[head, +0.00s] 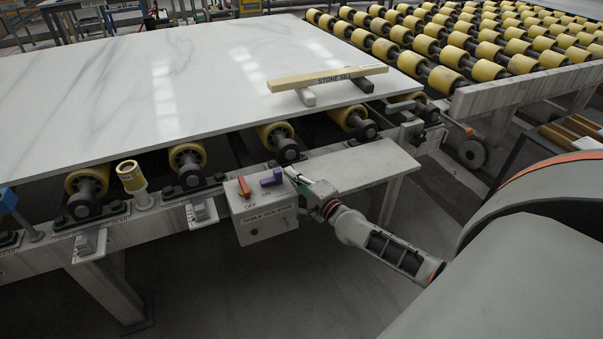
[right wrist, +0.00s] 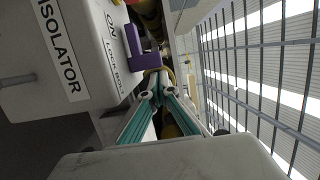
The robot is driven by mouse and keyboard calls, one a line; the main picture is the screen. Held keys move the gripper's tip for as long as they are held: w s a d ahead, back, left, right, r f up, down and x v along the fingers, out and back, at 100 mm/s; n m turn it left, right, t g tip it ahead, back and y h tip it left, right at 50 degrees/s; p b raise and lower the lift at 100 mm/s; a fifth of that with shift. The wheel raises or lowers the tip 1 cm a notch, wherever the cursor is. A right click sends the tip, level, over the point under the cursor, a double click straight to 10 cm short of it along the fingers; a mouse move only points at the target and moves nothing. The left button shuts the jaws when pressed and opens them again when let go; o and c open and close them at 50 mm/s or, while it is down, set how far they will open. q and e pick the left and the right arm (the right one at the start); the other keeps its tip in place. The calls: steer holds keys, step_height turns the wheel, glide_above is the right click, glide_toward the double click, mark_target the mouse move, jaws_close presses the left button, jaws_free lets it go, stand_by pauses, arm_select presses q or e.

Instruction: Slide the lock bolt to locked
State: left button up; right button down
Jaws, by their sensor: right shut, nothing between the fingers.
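The grey table isolator box (head: 264,222) hangs at the front edge of the stone table. On its top are a red switch handle (head: 243,187), near the OFF mark, and the purple knob (head: 271,178) by the ON mark. In the right wrist view the purple knob (right wrist: 133,46) stands out beside a "LOCK BOLT" label. My right gripper (head: 290,173) is shut and empty, just right of the knob. Its fingertips (right wrist: 154,84) show close to the knob's lower end; I cannot tell whether they touch. My left gripper is not in view.
A large marble slab (head: 190,75) lies on yellow rollers behind the box. A wooden strip marked "STONE SILL" (head: 327,78) rests on two blocks on it. A grey ledge (head: 362,167) runs right of the box, beside my right gripper. A yellow cylinder (head: 131,177) stands left.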

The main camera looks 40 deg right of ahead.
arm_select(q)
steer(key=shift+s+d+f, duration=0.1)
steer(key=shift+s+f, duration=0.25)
arm_select(e)
steer(key=shift+a, duration=0.15)
